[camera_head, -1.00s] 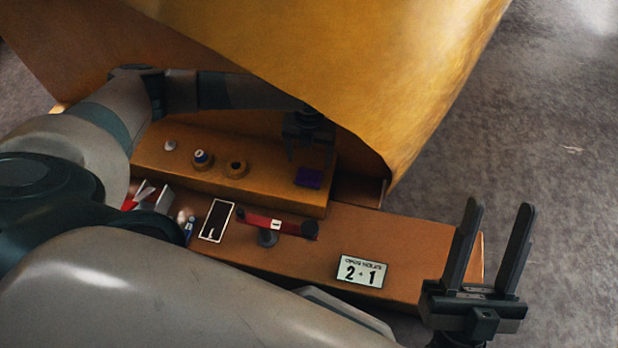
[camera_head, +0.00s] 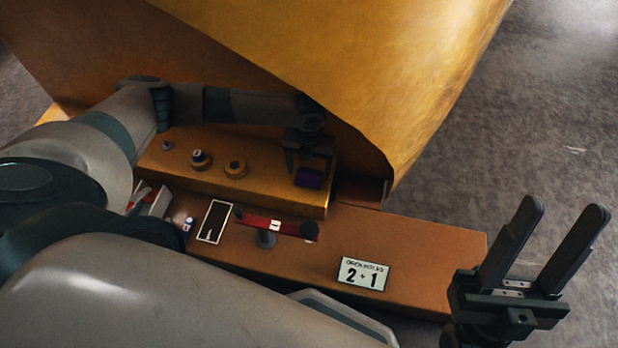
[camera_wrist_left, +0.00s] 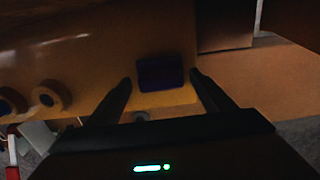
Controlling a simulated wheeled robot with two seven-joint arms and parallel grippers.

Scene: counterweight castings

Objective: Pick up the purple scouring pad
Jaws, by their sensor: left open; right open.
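The purple scouring pad (camera_head: 309,178) lies near the right end of the raised orange ledge. My left gripper (camera_head: 308,172) is open and points down right at the pad, under the overhanging yellow casting. In the left wrist view the pad (camera_wrist_left: 161,73) shows between the two spread fingertips, a little beyond them, with one finger on each side. I cannot tell from these views how far the tips are above the ledge. My right gripper (camera_head: 572,215) is open and empty, with its fingers pointing up at the lower right, away from the pad.
A large yellow casting (camera_head: 330,70) overhangs the ledge (camera_head: 265,195). Two round rings (camera_head: 236,168) and a small pale knob stand to the left on the ledge. On the lower step are a red bar (camera_head: 275,226), a black framed plate (camera_head: 214,221) and a "2+1" sign (camera_head: 363,273).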

